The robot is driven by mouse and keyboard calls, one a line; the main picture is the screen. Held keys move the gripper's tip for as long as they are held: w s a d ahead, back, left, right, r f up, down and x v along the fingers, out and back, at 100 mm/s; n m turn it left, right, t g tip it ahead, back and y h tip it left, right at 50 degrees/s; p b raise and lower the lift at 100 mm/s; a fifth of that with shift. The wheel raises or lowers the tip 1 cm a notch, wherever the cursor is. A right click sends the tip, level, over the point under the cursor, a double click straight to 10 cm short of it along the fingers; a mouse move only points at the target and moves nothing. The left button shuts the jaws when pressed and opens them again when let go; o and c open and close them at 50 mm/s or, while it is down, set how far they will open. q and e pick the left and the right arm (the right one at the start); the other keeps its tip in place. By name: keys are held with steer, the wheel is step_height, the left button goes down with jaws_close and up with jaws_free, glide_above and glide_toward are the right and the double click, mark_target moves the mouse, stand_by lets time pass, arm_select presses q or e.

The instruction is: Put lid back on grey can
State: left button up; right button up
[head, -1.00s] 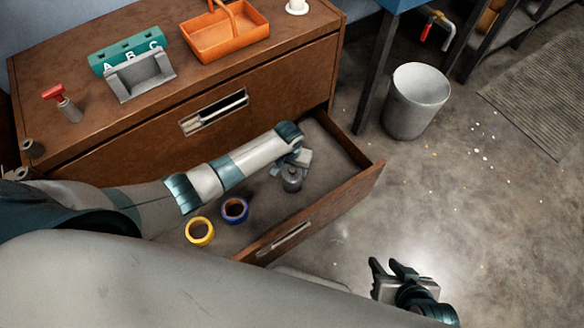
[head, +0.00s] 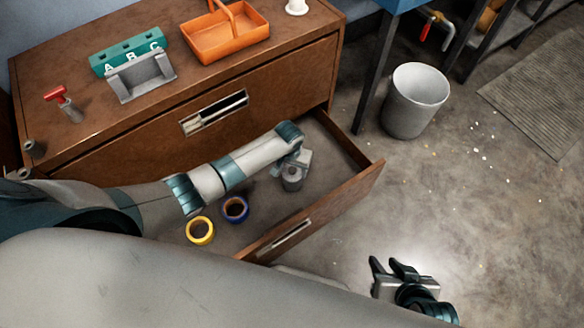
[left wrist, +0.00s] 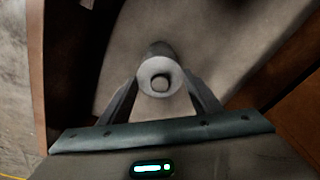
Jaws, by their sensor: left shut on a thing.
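A small grey can (head: 291,181) stands in the open drawer, upright as far as I can tell. My left gripper (head: 296,168) is at its top and shut on it. In the left wrist view the can (left wrist: 160,75) sits between the two fingers of the gripper (left wrist: 163,92). Its near end shows a pale ring around a darker round centre. I cannot tell whether a separate lid is there. My right gripper (head: 388,266) is open and empty, low over the floor at the front right.
The open drawer (head: 345,190) also holds a yellow tape roll (head: 200,241) and a blue tape roll (head: 235,219). On the dresser top are an orange caddy (head: 228,40), a grey holder (head: 140,86) and a red-topped bottle (head: 62,97). A bin (head: 413,112) stands on the floor.

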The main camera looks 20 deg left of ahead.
stand_by(0.4)
arm_select(q)
steer(key=o, duration=1.6)
